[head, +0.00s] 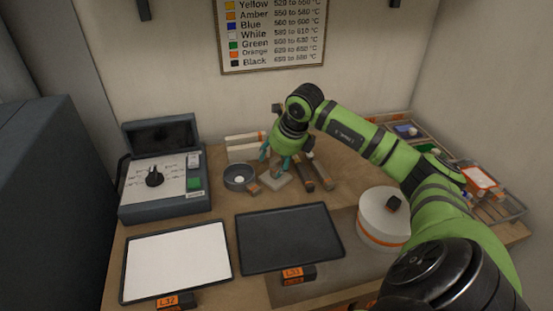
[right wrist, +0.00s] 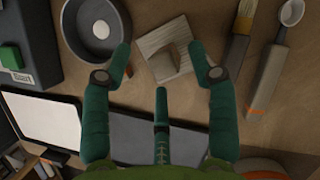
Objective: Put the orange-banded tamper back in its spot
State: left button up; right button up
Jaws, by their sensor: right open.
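A pale square plate (right wrist: 153,42) with a raised block-like handle (right wrist: 172,64) lies on the table between the fingertips of my right gripper (right wrist: 168,62) in the right wrist view. It is the most tamper-like thing here, but I see no orange band on it. In the head view the plate (head: 275,181) shows below my right gripper (head: 275,163), partly hidden by the fingers. My right gripper is open and points down, with nothing held. I cannot tell which place is the tamper's spot. My left gripper is not in view.
A round pan (head: 240,177) stands close left of the plate.

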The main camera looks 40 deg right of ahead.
jog(key=shift+r, duration=0.1)
jog(key=v, duration=1.2)
